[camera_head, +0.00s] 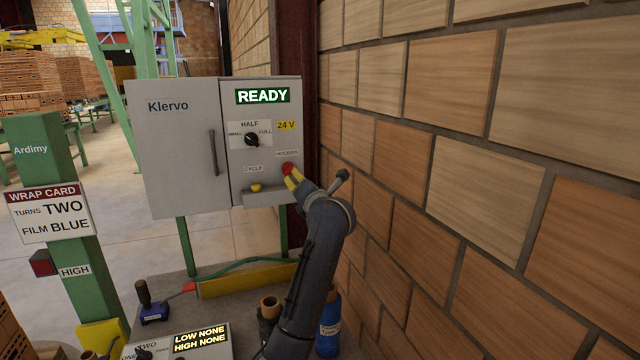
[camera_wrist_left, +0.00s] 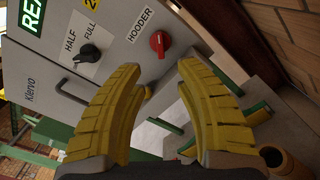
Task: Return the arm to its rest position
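The grey Klervo control cabinet (camera_head: 180,130) stands in the middle of the head view. My dark arm reaches up to it from below, with the yellow-fingered left gripper (camera_head: 293,179) near the red HOODER knob (camera_head: 287,168). In the left wrist view the left gripper (camera_wrist_left: 160,70) has its yellow fingers spread wide with nothing between them. The red knob (camera_wrist_left: 159,44) shows beyond the fingertips and appears apart from them. The black HALF/FULL selector (camera_wrist_left: 90,54) is to its left. My right gripper is not in view.
A brick wall (camera_head: 460,150) rises close on the right of the arm. The cabinet has a READY display (camera_head: 263,96) and a yellow button (camera_head: 257,188). A green post (camera_head: 65,170) stands left.

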